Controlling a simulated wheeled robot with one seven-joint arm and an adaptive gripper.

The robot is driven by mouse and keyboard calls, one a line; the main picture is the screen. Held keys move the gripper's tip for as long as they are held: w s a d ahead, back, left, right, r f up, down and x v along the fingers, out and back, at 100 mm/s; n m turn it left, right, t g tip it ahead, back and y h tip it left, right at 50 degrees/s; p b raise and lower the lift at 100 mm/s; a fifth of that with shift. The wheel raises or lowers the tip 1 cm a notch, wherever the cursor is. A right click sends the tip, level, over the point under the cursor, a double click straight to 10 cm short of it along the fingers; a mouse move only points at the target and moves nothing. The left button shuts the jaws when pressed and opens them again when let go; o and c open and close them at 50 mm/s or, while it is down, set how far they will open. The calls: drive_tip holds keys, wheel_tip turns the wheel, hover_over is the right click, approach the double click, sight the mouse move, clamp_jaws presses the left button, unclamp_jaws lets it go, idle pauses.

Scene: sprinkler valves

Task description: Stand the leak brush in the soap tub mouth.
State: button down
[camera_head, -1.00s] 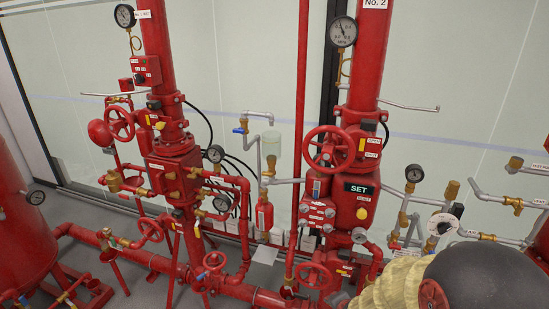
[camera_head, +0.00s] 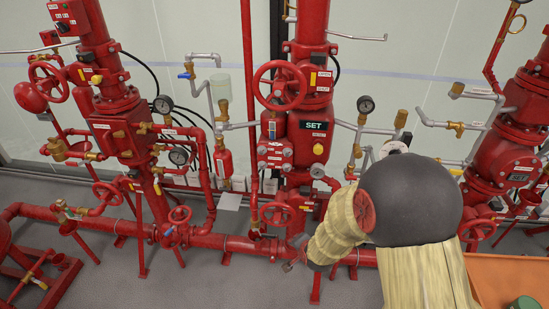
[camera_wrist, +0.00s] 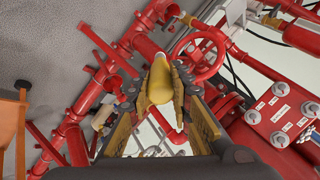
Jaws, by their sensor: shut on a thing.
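My gripper (camera_wrist: 166,92) is shut on a yellow, rounded thing, which looks like the handle of the leak brush (camera_wrist: 159,82). It sits between the two finger pads in the wrist view; no bristles can be made out. In the head view my gripper (camera_head: 294,256) is small and partly hidden by my arm, low in front of the middle red valve set. I cannot make out the brush there. I cannot identify the soap tub in either view.
An orange surface with a raised edge (camera_head: 490,264) is at the lower right, with a dark green thing (camera_head: 525,302) on it. Red pipes and a handwheel (camera_wrist: 202,52) are close around my gripper. Grey floor (camera_head: 110,270) is open at the lower left.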

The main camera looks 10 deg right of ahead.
drive_tip(key=shift+r+p, duration=1.7)
drive_tip(key=shift+r, duration=0.85)
drive_tip(key=shift+f, duration=0.1)
